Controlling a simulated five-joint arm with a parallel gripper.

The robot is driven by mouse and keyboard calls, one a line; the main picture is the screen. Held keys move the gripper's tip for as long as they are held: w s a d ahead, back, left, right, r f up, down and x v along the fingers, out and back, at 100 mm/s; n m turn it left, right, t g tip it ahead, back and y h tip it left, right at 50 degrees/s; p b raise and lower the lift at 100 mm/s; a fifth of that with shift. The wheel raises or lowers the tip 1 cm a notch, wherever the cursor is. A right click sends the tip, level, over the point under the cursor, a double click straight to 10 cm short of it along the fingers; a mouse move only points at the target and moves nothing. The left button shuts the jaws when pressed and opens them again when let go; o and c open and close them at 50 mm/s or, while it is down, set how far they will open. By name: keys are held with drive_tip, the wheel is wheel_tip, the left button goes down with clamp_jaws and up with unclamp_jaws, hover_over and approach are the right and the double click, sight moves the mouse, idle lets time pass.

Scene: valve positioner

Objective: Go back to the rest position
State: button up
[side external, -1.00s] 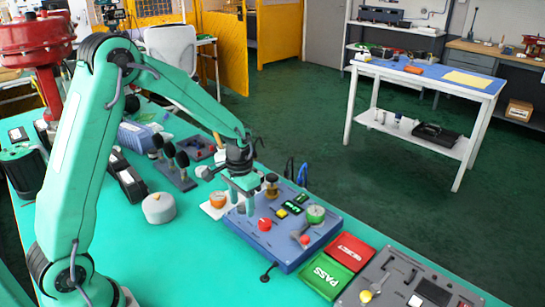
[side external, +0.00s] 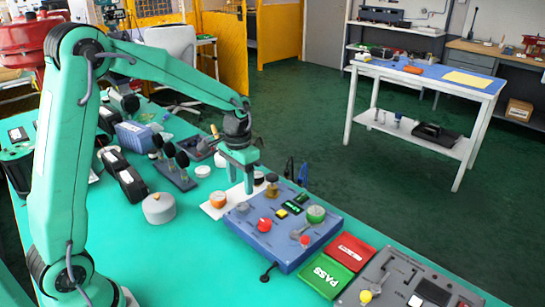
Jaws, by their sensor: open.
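My gripper (side external: 240,186) points down with its two fingers apart and nothing between them. In the picture it overlaps the far left corner of the blue valve panel (side external: 262,240); its exact height above the bench is hard to tell. The panel carries a red knob (side external: 264,224), a green knob (side external: 316,214), a grey lever with a red end (side external: 304,238), a yellow button (side external: 282,213) and a small green display. A brass fitting (side external: 272,186) stands at its far edge.
An orange-topped gauge (side external: 217,200) on a white card and a grey round canister (side external: 158,208) stand left of the panel. Green PASS (side external: 327,277) and red (side external: 350,251) trays lie to its right. Black tools crowd the far left bench. The air above the bench is clear.

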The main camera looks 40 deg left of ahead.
drive_tip(key=s+d+r+t, duration=0.2)
drive_tip(key=s+r, duration=0.4)
drive_tip(key=s, duration=0.4)
drive_tip(key=s+d+r+t, duration=0.2)
drive_tip(key=s+r, duration=0.4)
drive_tip(key=s, duration=0.4)
drive_tip(key=shift+d+t, duration=0.4)
drive_tip(key=shift+t, duration=0.4)
drive_tip(key=shift+s+r, duration=0.1)
idle(1.0)
